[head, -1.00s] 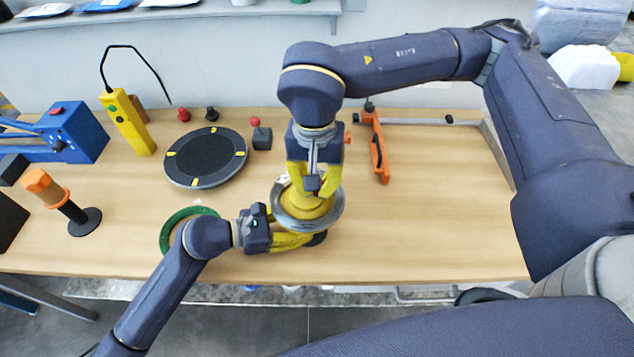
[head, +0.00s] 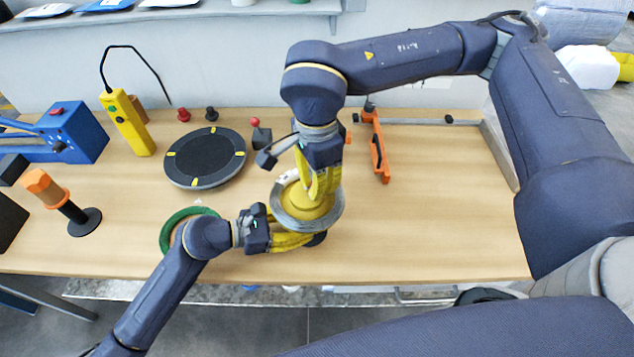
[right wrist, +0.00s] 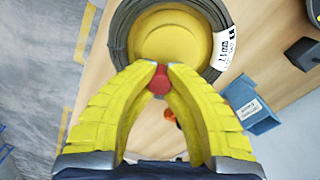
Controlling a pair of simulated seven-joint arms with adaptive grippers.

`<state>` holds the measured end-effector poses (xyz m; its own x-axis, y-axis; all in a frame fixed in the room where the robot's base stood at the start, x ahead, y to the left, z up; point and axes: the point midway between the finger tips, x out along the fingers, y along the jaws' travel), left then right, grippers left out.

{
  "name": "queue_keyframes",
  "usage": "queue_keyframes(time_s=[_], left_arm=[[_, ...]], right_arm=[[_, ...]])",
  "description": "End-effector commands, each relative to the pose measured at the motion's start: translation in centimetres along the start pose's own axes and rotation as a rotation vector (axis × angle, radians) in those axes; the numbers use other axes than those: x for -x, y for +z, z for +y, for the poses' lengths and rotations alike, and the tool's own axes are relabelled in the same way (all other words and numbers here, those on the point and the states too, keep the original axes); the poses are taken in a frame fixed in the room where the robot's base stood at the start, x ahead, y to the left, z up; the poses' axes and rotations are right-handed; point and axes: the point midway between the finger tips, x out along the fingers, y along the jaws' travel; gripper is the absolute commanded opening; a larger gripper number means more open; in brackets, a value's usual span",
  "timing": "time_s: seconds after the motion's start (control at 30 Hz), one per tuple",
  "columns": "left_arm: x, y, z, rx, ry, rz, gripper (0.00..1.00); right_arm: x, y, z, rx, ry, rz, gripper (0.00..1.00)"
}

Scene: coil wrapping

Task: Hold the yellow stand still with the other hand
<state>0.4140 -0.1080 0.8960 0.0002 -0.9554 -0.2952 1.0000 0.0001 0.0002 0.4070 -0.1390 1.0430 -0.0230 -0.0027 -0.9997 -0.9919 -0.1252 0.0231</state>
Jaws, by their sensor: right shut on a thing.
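The yellow stand (head: 306,203) is near the table's front edge with a grey wire coil (head: 325,222) around its round yellow top. In the right wrist view the yellow top (right wrist: 167,42) and the dark coil (right wrist: 122,30) with a white label show just past the fingertips. My right gripper (head: 318,192) is over the stand from above, its tips shut on a small red piece (right wrist: 158,82). My left gripper (head: 298,240) reaches in low from the left, its yellow fingers at the stand's lower front side. The coil hides part of this contact, so its opening is unclear.
A green ring (head: 168,232) lies left of the stand, partly under my left arm. A black round disc (head: 205,158) and a red-knobbed box (head: 261,137) lie behind. The table's right side is clear.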

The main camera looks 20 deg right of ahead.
Motion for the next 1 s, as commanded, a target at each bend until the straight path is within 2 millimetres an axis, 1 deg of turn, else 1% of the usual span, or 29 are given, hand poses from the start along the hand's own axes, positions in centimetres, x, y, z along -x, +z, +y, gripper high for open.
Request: queue_keyframes(time_s=[1.0], left_arm=[[-0.02,-0.17,-0.08,0.002,-0.002,0.003,0.14]], right_arm=[[0.05,-0.01,0.05,-0.966,0.0,-0.023,0.0]])
